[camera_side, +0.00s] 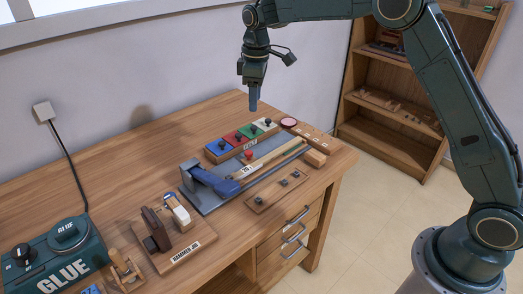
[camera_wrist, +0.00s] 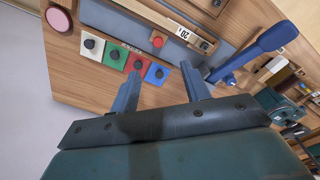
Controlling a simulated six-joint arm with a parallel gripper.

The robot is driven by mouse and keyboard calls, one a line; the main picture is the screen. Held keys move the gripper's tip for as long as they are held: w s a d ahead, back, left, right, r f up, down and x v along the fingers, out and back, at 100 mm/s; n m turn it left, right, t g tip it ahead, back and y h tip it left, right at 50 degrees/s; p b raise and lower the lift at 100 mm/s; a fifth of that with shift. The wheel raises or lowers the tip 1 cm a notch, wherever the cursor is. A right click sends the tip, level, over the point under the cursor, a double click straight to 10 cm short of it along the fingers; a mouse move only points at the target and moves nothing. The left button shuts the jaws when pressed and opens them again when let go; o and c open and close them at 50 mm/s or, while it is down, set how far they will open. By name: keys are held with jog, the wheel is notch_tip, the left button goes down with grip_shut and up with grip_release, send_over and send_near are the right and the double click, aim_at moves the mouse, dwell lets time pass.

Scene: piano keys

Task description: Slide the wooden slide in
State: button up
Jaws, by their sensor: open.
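My gripper (camera_side: 254,106) hangs above the back of the workbench, pointing down, well clear of the surface. In the wrist view its two fingers (camera_wrist: 161,84) are apart with nothing between them. A long wooden strip (camera_side: 272,157) lies along a grey-blue fixture (camera_side: 213,201) on the bench, below and right of my gripper. A rounded wooden piece (camera_side: 314,157) shows at the strip's right end. I cannot tell which of these is the wooden slide. In the wrist view a wooden bar with a label (camera_wrist: 188,35) lies beyond the fingers.
A row of blue, red, green and white tiles (camera_side: 241,139) with dark knobs stands behind the fixture. A blue lever (camera_side: 212,181) crosses the fixture's left end. A hammer jig (camera_side: 172,236) and a glue machine (camera_side: 58,255) stand left. The back left bench is bare.

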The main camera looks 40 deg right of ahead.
jog(key=n, duration=0.1)
send_over(249, 152)
notch_tip(249, 152, down, 5)
jog(key=shift+f+g, duration=0.15)
jog(key=shift+g, duration=0.15)
jog(key=shift+f, duration=0.1)
jog(key=shift+f, duration=6.8)
